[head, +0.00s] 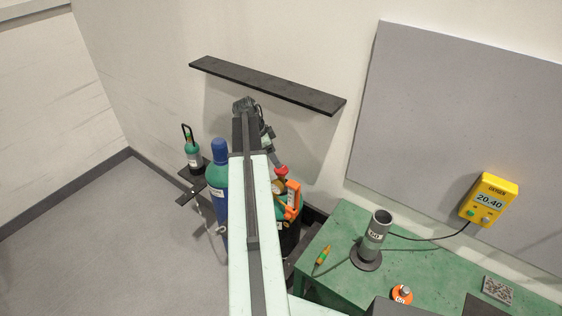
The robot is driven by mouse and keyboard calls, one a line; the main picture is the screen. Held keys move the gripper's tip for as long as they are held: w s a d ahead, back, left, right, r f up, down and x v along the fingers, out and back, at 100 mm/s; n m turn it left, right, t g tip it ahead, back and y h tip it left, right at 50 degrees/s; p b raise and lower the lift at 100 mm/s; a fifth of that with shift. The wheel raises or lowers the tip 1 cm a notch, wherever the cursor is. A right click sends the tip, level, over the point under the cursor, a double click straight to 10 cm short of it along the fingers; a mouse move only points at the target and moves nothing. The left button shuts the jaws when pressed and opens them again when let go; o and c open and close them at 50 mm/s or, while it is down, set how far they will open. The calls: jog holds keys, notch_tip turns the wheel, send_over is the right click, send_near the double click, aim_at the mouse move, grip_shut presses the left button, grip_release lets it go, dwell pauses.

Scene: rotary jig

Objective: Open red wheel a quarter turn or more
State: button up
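A small red wheel (281,171) shows on top of the valve of a gas cylinder with an orange guard (292,202), just right of my arm. A round gauge (279,187) sits just below the wheel. My arm reaches up the middle of the head view and hides part of the cylinders. My gripper (271,157) hangs from the arm's end, just above and left of the red wheel in the picture. It is small and dark here; I cannot tell whether its fingers are open or whether it touches the wheel.
A blue cylinder (219,160) stands left of my arm, beside a small green bottle (194,156) on a dark bracket. A black shelf (265,84) is on the wall behind. A green table (335,235) at right holds a grey tube (377,232). The floor at left is clear.

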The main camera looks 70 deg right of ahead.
aim_at(282, 169)
jog(key=b+x, duration=0.3)
jog(key=x, duration=0.1)
jog(key=b+x, duration=0.4)
jog(key=shift+w+a+f, duration=0.15)
jog(key=shift+w, duration=0.1)
